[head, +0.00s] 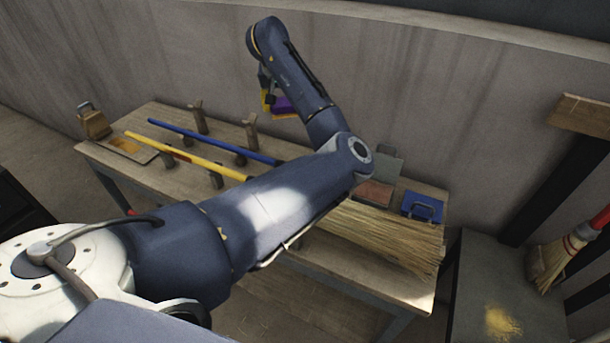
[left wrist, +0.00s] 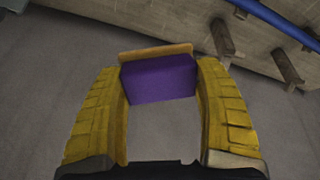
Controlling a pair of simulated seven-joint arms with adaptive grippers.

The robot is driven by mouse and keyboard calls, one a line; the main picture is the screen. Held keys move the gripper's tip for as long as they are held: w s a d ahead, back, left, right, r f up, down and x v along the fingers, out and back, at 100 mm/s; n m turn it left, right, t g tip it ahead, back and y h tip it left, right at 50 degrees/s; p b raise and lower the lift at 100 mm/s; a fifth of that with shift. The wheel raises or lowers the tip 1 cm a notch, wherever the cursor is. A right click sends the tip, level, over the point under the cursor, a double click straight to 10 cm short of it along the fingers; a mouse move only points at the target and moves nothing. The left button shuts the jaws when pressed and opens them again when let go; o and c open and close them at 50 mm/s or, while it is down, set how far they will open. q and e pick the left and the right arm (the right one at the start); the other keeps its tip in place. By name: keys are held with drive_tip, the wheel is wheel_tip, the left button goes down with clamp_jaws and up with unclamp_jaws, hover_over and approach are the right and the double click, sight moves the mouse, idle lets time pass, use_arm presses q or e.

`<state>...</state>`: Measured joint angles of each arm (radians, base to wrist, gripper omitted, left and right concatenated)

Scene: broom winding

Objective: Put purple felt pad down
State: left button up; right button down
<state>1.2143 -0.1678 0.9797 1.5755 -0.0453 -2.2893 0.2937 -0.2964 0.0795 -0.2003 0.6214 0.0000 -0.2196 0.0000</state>
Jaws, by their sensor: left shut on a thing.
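The purple felt pad (left wrist: 158,78) is a purple block with a tan wooden backing, seen in the left wrist view between the two yellow fingers. It also shows in the head view (head: 285,105), partly behind my arm. My left gripper (left wrist: 160,92) is shut on it, and holds it raised at the back of the wooden table (head: 150,118). In the left wrist view, grey surface lies below the pad and the table edge is at the top. My right gripper is not in view.
A blue pole (head: 210,140) and a yellow pole (head: 190,157) lie on the table by several wooden pegs. A tan block (head: 94,123) stands at the left end. A blue tray (head: 422,207) and straw bundle (head: 395,232) are at the right. A wall stands behind.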

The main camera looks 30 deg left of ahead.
sight(292, 113)
use_arm(q)
drive_tip(key=d+f, duration=0.1)
drive_tip(key=f+m+g, duration=0.1)
drive_tip(key=d+f+m+g+h, duration=0.1)
drive_tip(key=shift+w+d, duration=0.25)
drive_tip(key=shift+d, duration=0.05)
drive_tip(key=d+m, duration=0.1)
drive_tip(key=d+m+g, duration=0.1)
drive_tip(key=d, duration=0.1)
drive_tip(key=d+f+m+g, duration=0.1)
drive_tip(key=shift+w+d+f, duration=0.1)
drive_tip(key=shift+w+d, duration=0.2)
drive_tip(key=shift+w, duration=0.05)
drive_tip(key=shift+f, duration=0.1)
wheel_tip(292, 113, down, 20)
drive_tip(key=shift+r, duration=0.25)
drive_tip(key=o, duration=1.5)
